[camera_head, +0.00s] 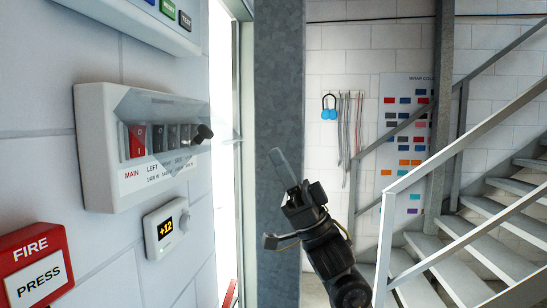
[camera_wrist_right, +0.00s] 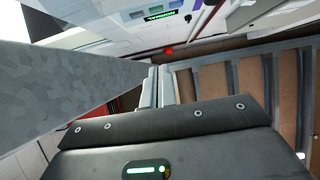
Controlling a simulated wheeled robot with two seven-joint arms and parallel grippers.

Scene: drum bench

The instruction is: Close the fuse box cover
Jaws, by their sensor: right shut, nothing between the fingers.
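The white fuse box (camera_head: 97,150) is on the wall at the left of the head view, with a red switch and several dark switches behind clear plastic. Its transparent cover (camera_head: 150,104) carries a black knob (camera_head: 203,132) that stands out from the wall at the box's right end. The cover looks swung out from the box, but its clear edges are hard to make out. My right gripper (camera_head: 277,156) is shut and empty, to the right of the knob and apart from it, pointing up. Its closed fingers (camera_wrist_right: 154,88) show in the wrist view. My left gripper is not in view.
A grey metal column (camera_head: 279,80) stands behind my right gripper. Below the fuse box are a thermostat (camera_head: 166,228) and a red fire button (camera_head: 36,268). A button panel (camera_head: 150,22) is above. Stairs with a railing (camera_head: 440,150) are at the right.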

